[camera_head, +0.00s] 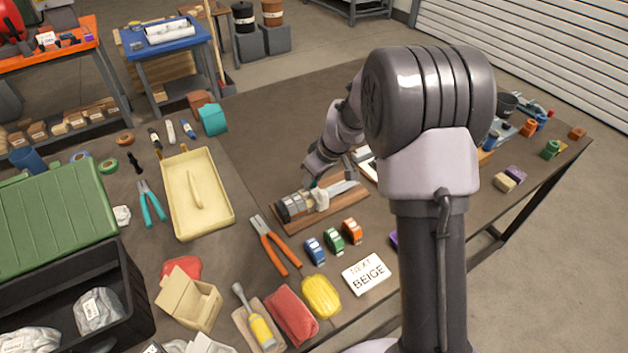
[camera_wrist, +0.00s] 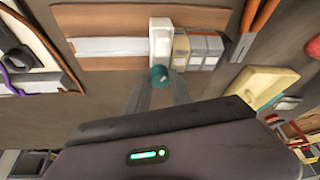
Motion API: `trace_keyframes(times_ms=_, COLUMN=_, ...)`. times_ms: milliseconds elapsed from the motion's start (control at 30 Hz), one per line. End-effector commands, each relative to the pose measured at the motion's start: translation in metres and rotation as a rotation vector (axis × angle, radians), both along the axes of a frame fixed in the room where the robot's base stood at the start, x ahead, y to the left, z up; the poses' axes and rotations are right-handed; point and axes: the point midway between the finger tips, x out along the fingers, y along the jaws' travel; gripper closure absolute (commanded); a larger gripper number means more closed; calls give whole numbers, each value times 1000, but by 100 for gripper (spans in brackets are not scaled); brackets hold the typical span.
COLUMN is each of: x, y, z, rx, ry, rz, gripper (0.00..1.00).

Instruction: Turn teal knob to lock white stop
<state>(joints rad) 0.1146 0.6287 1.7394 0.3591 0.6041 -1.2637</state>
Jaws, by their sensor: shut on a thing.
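The teal knob (camera_wrist: 159,74) shows in the wrist view at the lower end of the white stop (camera_wrist: 161,42). My gripper (camera_wrist: 158,86) is shut on the knob, with its two fingers reaching up to it from below in that view. The white stop sits across a pale rail (camera_wrist: 110,48) on a brown wooden board (camera_wrist: 100,20). It touches or nearly touches a row of beige and grey blocks (camera_wrist: 198,50) on its right. In the head view the stop (camera_head: 321,199) is partly visible on the board (camera_head: 340,212), and my arm hides much of the knob there.
Orange-handled pliers (camera_head: 275,245) lie left of the board. Small blue, green and orange clamps (camera_head: 334,240) and a card reading "NEXT BEIGE" (camera_head: 366,274) lie in front. A cream tray (camera_head: 225,215) stands further left. Bare tabletop lies behind the board.

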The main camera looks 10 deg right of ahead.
Motion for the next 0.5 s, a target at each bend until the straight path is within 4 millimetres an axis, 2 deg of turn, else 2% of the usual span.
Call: trace_keyframes(times_ms=500, x=-1, y=4, z=4, rx=-2, ry=1, rz=-476, gripper=100)
